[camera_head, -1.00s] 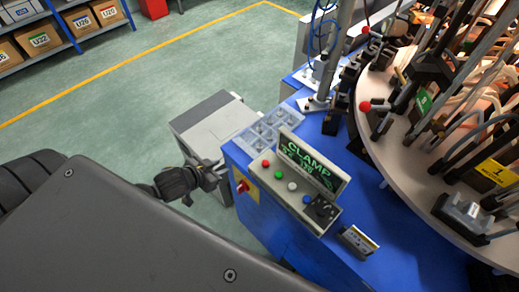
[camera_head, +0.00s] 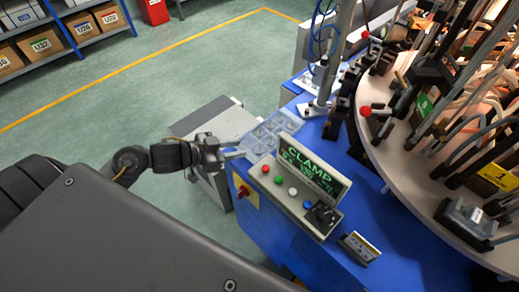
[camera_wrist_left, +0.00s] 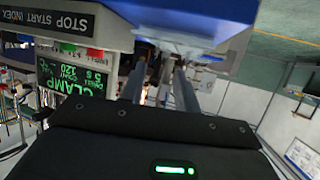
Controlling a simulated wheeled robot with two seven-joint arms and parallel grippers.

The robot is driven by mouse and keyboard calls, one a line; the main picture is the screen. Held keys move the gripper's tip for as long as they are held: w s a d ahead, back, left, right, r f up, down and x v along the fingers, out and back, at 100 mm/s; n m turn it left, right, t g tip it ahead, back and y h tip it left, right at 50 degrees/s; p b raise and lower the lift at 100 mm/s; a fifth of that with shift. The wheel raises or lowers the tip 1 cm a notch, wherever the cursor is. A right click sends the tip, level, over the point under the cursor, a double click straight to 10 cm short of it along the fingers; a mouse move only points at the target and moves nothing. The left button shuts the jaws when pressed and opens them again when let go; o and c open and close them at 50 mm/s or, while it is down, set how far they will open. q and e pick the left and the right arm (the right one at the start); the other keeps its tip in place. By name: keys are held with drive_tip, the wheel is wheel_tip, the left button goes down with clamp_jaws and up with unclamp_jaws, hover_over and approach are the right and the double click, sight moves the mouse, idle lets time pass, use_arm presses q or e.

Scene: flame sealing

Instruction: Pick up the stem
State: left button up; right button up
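My left gripper (camera_head: 240,147) reaches in from the left, beside the grey compartment tray (camera_head: 286,122) at the near-left corner of the blue machine. Its two fingers are apart, with nothing visible between them. In the left wrist view the two fingers (camera_wrist_left: 174,82) point toward the pale underside or edge of something at the machine. I cannot make out a stem clearly in either view; the tray's contents are too small to tell. My right gripper is not in view.
A control box (camera_head: 297,193) with coloured buttons and a green CLAMP display (camera_head: 308,165) stands right of the gripper. A round turntable (camera_head: 392,150) with fixtures fills the right. A grey cabinet (camera_head: 205,120) stands behind the gripper. Green floor is free at upper left.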

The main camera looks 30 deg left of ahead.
sight(253, 147)
use_arm(q)
drive_tip(key=shift+x, duration=3.2)
drive_tip(key=shift+s+d, duration=0.15)
clamp_jaws()
